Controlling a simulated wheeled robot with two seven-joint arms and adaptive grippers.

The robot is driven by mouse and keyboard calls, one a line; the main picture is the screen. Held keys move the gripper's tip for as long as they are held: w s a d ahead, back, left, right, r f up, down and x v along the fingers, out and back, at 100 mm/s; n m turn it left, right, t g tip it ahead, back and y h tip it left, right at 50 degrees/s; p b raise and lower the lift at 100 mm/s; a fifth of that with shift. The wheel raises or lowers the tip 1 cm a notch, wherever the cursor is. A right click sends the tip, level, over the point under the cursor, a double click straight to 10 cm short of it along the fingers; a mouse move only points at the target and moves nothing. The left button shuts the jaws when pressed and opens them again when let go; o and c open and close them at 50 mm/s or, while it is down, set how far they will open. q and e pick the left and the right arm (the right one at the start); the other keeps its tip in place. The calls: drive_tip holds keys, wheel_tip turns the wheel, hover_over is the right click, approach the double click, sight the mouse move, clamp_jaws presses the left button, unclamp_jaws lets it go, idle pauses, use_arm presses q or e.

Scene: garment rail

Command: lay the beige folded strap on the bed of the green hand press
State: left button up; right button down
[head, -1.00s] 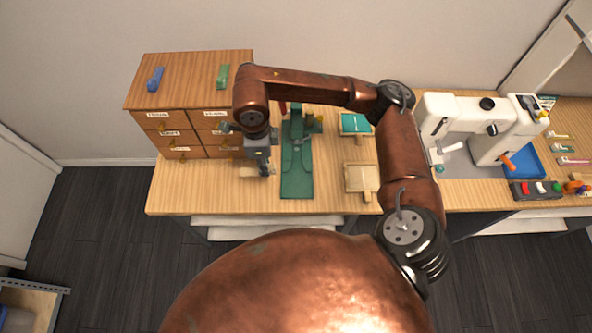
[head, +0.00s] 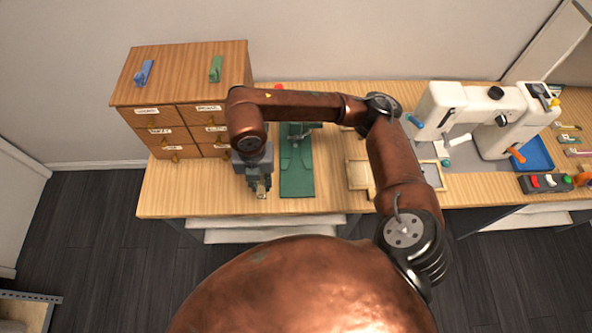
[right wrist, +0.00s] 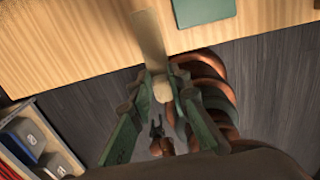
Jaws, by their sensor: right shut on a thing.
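My right gripper (head: 261,192) is shut on the beige folded strap (right wrist: 149,38), near the table's front edge. In the right wrist view its green-grey fingers (right wrist: 162,95) close around a pale rounded end of the strap. The rest of the strap runs up across the wood. In the head view the gripper hides most of the strap. I cannot tell how far it is above the table. The green hand press (head: 297,182) stands just right of the gripper; its flat bed looks bare, and my arm hides part of its back. A corner of it shows in the right wrist view (right wrist: 203,10).
A wooden drawer cabinet (head: 180,85) stands at the back left, with blue (head: 143,73) and green (head: 216,68) pieces on top. A beige frame (head: 358,174) lies right of the press, partly behind my arm. A white sewing machine (head: 485,115) stands farther right.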

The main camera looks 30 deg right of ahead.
drive_tip(key=d+f+b, duration=0.1)
drive_tip(key=d+f, duration=0.3)
drive_tip(key=d, duration=0.4)
hover_over(297, 183)
drive_tip(key=f, duration=0.4)
drive_tip(key=shift+a+f+b, duration=0.35)
drive_tip(key=shift+b, duration=0.05)
drive_tip(key=shift+d+f, duration=0.15)
use_arm(q)
drive_tip(key=shift+s+f+b, duration=0.2)
drive_tip(key=shift+s+f, duration=0.1)
drive_tip(key=shift+f, duration=0.35)
drive_tip(key=shift+s+f+b, duration=0.2)
drive_tip(key=shift+s+f, duration=0.05)
drive_tip(key=shift+f, duration=0.4)
use_arm(e)
drive_tip(key=shift+d+f, duration=0.15)
drive_tip(key=shift+f, duration=0.75)
drive_tip(key=shift+d+f, duration=0.1)
drive_tip(key=shift+f, duration=0.8)
drive_tip(key=shift+f, duration=0.2)
drive_tip(key=c, duration=1.8)
unclamp_jaws()
